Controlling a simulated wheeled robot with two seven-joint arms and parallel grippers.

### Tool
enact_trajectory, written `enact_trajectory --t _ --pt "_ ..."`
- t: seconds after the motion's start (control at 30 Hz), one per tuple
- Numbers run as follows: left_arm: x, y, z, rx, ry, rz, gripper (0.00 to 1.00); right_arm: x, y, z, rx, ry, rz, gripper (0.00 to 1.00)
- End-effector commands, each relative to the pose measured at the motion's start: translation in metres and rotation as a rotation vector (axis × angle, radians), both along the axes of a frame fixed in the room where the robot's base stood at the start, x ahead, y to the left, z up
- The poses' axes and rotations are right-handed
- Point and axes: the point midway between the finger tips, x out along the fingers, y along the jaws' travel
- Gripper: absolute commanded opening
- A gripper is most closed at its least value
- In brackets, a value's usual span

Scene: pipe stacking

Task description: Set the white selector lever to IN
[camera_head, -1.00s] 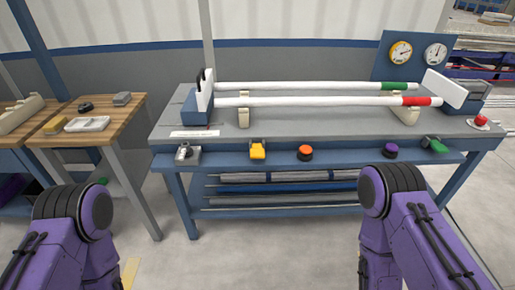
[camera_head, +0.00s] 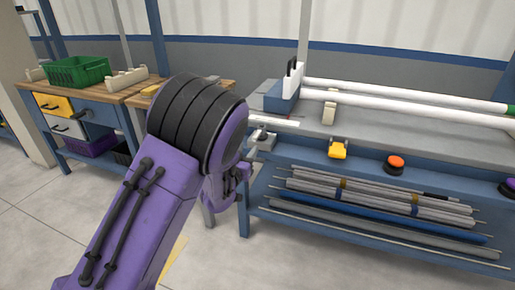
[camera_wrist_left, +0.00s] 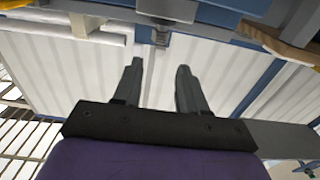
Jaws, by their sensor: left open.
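The white selector lever (camera_head: 262,137) is on a small grey-white base at the left end of the bench's blue front ledge in the head view. My left arm comes in from the left, and its gripper (camera_head: 240,170) shows beside and just below the lever, partly hidden by my own arm. In the left wrist view my left gripper (camera_wrist_left: 159,66) is open, with nothing between its fingers. A small grey fitting on a blue edge (camera_wrist_left: 160,36) lies beyond the fingertips; I cannot tell for certain whether it is the lever. My right gripper is not in view.
The ledge also carries a yellow control (camera_head: 338,149) and an orange button (camera_head: 395,164). White pipes (camera_head: 420,108) lie on the bench, with more pipes on the shelf below. A wooden table with a green crate (camera_head: 78,71) stands at the left.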

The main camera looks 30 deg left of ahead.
Motion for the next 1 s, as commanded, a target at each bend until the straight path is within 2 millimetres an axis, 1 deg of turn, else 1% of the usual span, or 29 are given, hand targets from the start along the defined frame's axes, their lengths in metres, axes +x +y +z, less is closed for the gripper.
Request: enact_trajectory --t 0.07,0.3,0.4,0.53,0.77,0.8,0.87,0.9,0.93,1.0 --pt "0.014 0.004 0.002 -0.001 0.000 0.001 0.41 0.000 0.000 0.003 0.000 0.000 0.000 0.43" --pt "0.066 0.017 0.000 -0.003 0.003 0.002 0.41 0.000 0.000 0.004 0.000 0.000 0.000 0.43" --pt "0.081 0.020 0.000 -0.003 0.004 0.003 0.41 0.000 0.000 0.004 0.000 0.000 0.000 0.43" --pt "0.092 0.023 0.000 -0.003 0.005 0.003 0.41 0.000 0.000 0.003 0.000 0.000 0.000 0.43" --pt "0.093 0.023 -0.001 -0.004 0.006 0.003 0.41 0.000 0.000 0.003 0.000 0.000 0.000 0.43" --pt "0.093 0.023 -0.001 -0.004 0.006 0.003 0.38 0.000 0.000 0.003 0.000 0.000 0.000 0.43" --pt "0.093 0.023 -0.001 -0.004 0.006 0.003 0.19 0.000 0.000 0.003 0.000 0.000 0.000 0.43" --pt "0.093 0.023 -0.001 -0.004 0.006 0.003 0.06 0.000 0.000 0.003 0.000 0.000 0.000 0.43" --pt "0.093 0.023 -0.001 -0.004 0.006 0.003 0.00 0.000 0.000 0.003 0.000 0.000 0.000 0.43" --pt "0.093 0.023 -0.001 -0.004 0.006 0.003 0.00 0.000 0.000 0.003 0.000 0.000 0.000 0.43"
